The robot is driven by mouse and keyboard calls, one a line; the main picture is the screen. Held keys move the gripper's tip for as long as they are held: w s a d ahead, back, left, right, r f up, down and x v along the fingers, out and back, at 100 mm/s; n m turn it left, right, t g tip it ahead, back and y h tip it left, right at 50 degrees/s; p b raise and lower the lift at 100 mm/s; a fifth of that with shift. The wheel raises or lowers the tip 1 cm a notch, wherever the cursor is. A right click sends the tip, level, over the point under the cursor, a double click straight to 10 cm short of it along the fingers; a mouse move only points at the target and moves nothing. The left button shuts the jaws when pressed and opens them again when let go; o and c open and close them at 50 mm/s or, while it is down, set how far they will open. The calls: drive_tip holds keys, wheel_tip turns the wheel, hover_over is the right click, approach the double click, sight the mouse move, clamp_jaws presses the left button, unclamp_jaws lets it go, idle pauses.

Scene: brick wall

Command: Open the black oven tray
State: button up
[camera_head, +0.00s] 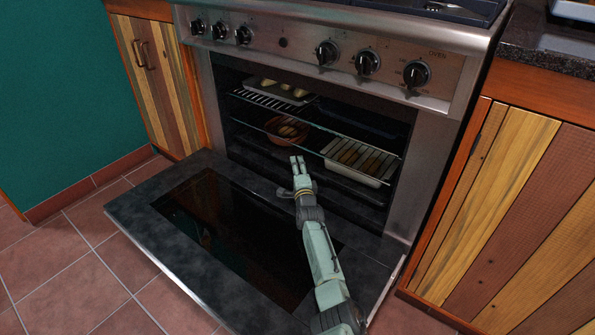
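The oven (440,160) stands with its black door (140,215) folded down flat toward me. Inside, a dark tray or shelf (352,187) lies low in the cavity, under the baking dishes; its near edge is partly hidden by my gripper and arm. I cannot tell for certain whether this is the black oven tray. My gripper (297,159) is above the inner part of the door, in front of the oven mouth. Its two fingers point into the oven and look close together, with nothing visible between them. Whether they are fully shut is too small to tell.
A wire rack (258,101) holds a baking tray (281,92) with food. Below are a brown round dish (287,129) and a pale rectangular dish (361,160). Knobs line the front above. Wooden cabinets (520,200) flank the oven. Tiled floor (70,270) is clear at left.

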drive_tip(key=shift+c, duration=0.5)
clamp_jaws()
drive_tip(key=shift+r, duration=0.1)
drive_tip(key=shift+r, duration=0.1)
